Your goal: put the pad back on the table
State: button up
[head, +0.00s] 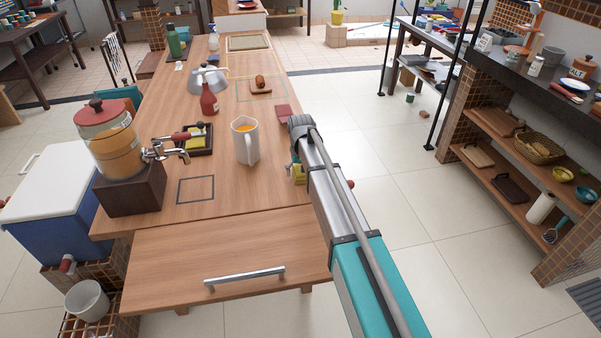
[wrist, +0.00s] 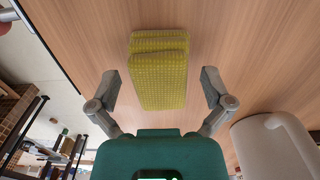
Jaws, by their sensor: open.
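A yellow, textured pad (wrist: 158,82) shows in the wrist view against the wooden table (wrist: 230,40), near the table's edge. My gripper (wrist: 160,86) is open, with one finger on each side of the pad and a gap at both sides. In the head view a yellow patch, likely the same pad (head: 298,174), shows at the table's right edge beside my arm, which partly hides it. My fingers are hidden there. I cannot tell whether the pad rests on the table (head: 230,190).
A white pitcher (head: 245,141) with orange liquid stands left of my arm; it shows close to my right finger in the wrist view (wrist: 270,145). A dark tray (head: 195,139), a drink dispenser (head: 110,150) and a red bottle (head: 209,98) stand farther left. A dark outlined square (head: 196,177) is bare.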

notch_tip(320, 180, up, 12)
jog(key=p, duration=1.1)
jog(key=shift+p, duration=0.4)
dwell(0.4)
jog(key=s+d+m, duration=0.3)
jog(key=s+d, duration=2)
jog(key=s, duration=0.3)
